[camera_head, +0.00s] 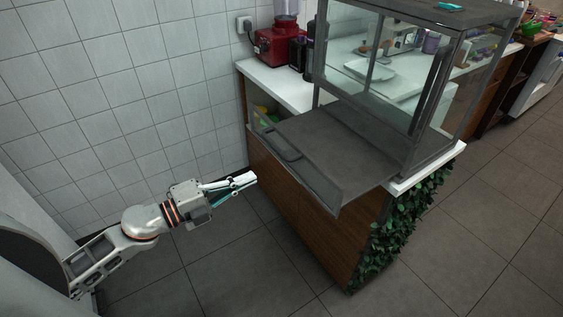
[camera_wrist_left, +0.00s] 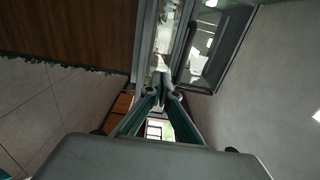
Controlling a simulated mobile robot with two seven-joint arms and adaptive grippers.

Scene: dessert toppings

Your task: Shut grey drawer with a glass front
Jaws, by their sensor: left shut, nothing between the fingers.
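The grey drawer (camera_head: 335,150) with a glass front sticks out of the display case, over the counter's wooden side. Its glass front (camera_head: 312,178) faces lower left, and a dark handle (camera_head: 279,145) shows near its left part. My left gripper (camera_head: 254,179) is shut and empty, to the left of the drawer front and a little lower in the picture. In the left wrist view the shut fingertips (camera_wrist_left: 163,88) are in the middle, just below grey-framed glass (camera_wrist_left: 172,40). I cannot tell whether they touch it. My right gripper is not in view.
The glass display case (camera_head: 375,60) stands on a white counter (camera_head: 275,85) with a wooden side and green leaves (camera_head: 400,225) at its corner. A red blender (camera_head: 280,40) stands behind. A tiled wall is at left. The floor in front is clear.

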